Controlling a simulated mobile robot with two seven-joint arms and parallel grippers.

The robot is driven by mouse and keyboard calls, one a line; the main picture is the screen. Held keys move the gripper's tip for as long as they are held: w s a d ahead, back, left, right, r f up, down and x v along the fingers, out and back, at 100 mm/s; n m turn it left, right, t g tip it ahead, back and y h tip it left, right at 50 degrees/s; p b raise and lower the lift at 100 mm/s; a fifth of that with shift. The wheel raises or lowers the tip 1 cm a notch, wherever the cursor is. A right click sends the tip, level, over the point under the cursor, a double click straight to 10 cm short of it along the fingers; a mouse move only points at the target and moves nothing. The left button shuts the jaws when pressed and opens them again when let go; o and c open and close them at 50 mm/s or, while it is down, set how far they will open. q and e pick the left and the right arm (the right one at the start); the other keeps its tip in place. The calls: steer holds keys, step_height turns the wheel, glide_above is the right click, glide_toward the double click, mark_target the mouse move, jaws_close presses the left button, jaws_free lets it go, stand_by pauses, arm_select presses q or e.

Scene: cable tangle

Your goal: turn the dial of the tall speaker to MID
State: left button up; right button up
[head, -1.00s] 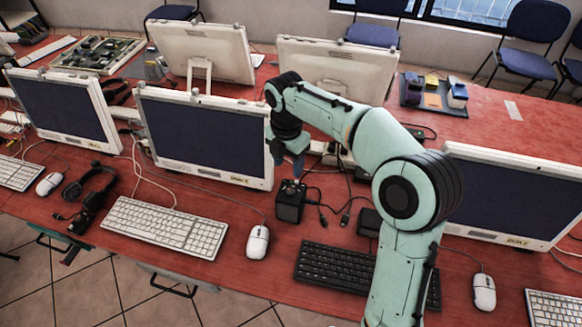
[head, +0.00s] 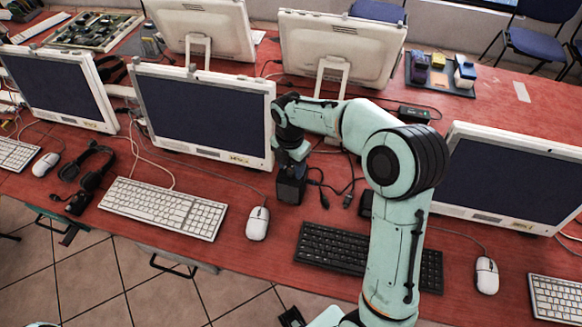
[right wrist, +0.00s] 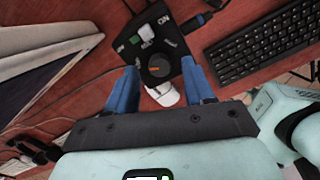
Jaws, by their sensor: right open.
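The tall speaker (head: 290,189) is a black box on the red table, right of the white mouse, with its top hidden by my right gripper in the head view. In the right wrist view its black top (right wrist: 178,45) carries a round dark dial (right wrist: 156,66) with an orange mark. Small white lettering surrounds the dial; only ON is readable. My right gripper (right wrist: 158,68) is open, with one blue finger on each side of the dial. I cannot tell whether the fingers touch it. My left gripper is not in view.
A green button (right wrist: 134,39) and a pale button (right wrist: 145,30) sit on the speaker's top. A monitor (head: 205,115) stands left, a black keyboard (head: 350,255) lies in front to the right, and a white mouse (head: 257,223) is beside. Loose black cables (head: 335,185) lie right of the speaker.

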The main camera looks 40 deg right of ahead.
steer(key=shift+f, duration=0.45)
jaws_close()
steer(key=shift+m, duration=0.3)
steer(key=m, duration=0.4)
steer(key=shift+m+p, duration=0.3)
steer(key=shift+p, duration=0.05)
steer(key=m, duration=0.6)
steer(key=shift+m, duration=0.3)
